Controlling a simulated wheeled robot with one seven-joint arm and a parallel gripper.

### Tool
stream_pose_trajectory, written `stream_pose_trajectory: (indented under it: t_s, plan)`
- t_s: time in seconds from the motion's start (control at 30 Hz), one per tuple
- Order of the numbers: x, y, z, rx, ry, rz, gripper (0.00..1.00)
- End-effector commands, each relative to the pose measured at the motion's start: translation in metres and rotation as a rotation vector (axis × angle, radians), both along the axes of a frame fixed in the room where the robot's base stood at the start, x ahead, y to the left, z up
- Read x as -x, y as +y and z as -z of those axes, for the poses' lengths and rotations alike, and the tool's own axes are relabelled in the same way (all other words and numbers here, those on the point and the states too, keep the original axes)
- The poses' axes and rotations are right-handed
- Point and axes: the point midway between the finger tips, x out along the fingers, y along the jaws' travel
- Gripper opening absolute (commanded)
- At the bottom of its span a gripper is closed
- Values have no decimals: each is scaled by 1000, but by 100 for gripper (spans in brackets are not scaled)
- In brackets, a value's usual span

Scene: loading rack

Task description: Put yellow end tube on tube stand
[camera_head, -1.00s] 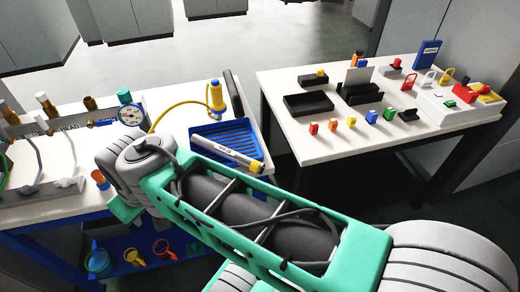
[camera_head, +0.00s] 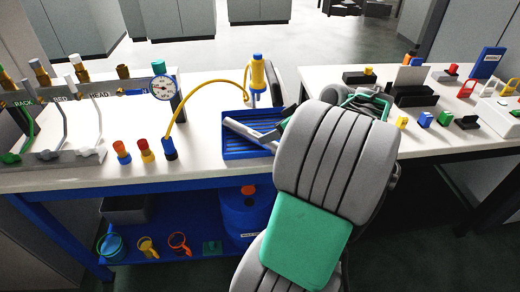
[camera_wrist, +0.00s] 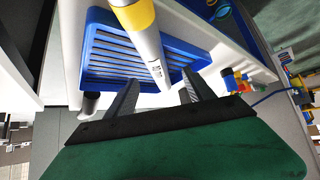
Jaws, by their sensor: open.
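The white tube with a yellow end (camera_wrist: 135,14) lies slanted across the blue ribbed tray (camera_wrist: 192,50) in the wrist view. In the head view, part of the tube (camera_head: 240,128) shows on the tray (camera_head: 245,151); its yellow end is hidden behind my arm. My gripper (camera_wrist: 160,79) is open, with one finger on each side of the tube's white, labelled end. I cannot tell whether the fingers touch it. My arm hides most of my gripper in the head view. I cannot tell for sure which thing is the tube stand.
A yellow probe (camera_head: 258,76) with a yellow hose stands behind the tray. Several coloured plugs (camera_head: 146,151) stand left of it, near a gauge (camera_head: 162,88). The right table (camera_head: 430,145) holds black blocks and small coloured parts. The left bench top has clear patches.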

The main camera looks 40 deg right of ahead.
Motion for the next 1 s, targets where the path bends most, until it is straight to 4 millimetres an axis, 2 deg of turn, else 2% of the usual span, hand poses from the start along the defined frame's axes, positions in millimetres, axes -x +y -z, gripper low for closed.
stream_pose_trajectory:
  t_s: [0.07,0.5,0.77,1.0]
  plan:
    - [-1,-4,5,1,-10,-3,62]
    - [-47,3,53,0,-8,-3,62]
    - [-50,2,56,3,-10,0,62]
    - [-50,2,56,2,-9,-1,42]
